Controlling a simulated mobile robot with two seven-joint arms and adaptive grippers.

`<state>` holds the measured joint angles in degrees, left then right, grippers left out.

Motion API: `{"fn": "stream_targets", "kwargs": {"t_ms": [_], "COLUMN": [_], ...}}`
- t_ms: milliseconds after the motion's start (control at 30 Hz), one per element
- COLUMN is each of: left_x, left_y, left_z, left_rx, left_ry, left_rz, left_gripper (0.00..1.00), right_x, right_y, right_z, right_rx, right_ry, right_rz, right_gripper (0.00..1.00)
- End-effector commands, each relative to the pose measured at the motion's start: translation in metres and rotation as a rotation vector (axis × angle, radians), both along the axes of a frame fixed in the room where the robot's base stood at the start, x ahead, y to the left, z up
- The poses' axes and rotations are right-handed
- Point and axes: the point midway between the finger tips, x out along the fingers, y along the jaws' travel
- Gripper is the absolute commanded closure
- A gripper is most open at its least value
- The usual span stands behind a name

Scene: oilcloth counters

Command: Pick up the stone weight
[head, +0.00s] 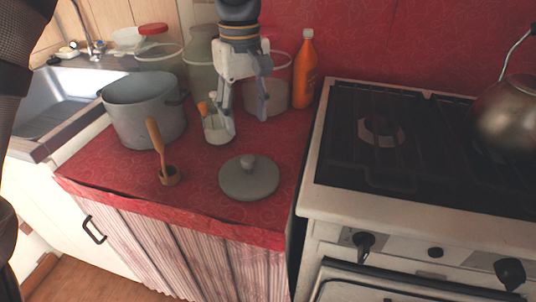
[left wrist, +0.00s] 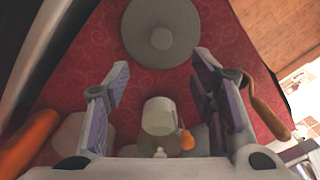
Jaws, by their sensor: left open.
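The stone weight (head: 249,180) is a round, flat grey disc with a small knob on top. It lies on the red oilcloth counter near its front edge, and it shows at the top of the left wrist view (left wrist: 160,32). My left gripper (head: 245,120) is open, pointing down further back on the counter, behind the weight and apart from it. In the left wrist view, its spread fingers (left wrist: 160,68) have nothing gripped between them; the weight lies beyond their tips. My right gripper is not in view.
A small pale jar (head: 219,133) with an orange-tipped item stands close by my left gripper. A wooden-handled tool (head: 157,139) stands left of the weight. A grey pot (head: 145,112), an orange bottle (head: 305,72) and the stove (head: 400,150) surround this area.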

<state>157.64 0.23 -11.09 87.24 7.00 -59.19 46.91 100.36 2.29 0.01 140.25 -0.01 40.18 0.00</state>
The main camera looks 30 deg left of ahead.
Motion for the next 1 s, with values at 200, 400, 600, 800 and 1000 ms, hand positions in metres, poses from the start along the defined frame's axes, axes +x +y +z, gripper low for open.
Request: {"fn": "stream_targets", "kwargs": {"t_ms": [200,400,600,800,1000], "left_x": [-0.001,-0.001,0.004,0.004,0.004], "left_y": [0.0,-0.001,-0.004,-0.004,-0.004], "left_z": [-0.04,-0.07,-0.108,-0.12,-0.119], "left_rx": [-0.001,-0.001,-0.001,0.0,-0.001], "left_ry": [0.006,0.004,0.005,-0.002,-0.003], "left_rz": [0.001,0.0,0.0,0.0,0.0], "left_gripper": [0.49,0.49,0.49,0.49,0.65], "right_x": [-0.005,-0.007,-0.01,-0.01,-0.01], "right_y": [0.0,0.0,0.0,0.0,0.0], "right_z": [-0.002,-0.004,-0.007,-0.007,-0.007], "right_rx": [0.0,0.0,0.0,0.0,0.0], "right_ry": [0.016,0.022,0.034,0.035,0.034], "right_rz": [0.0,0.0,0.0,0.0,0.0], "right_gripper": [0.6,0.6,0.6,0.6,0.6]}}
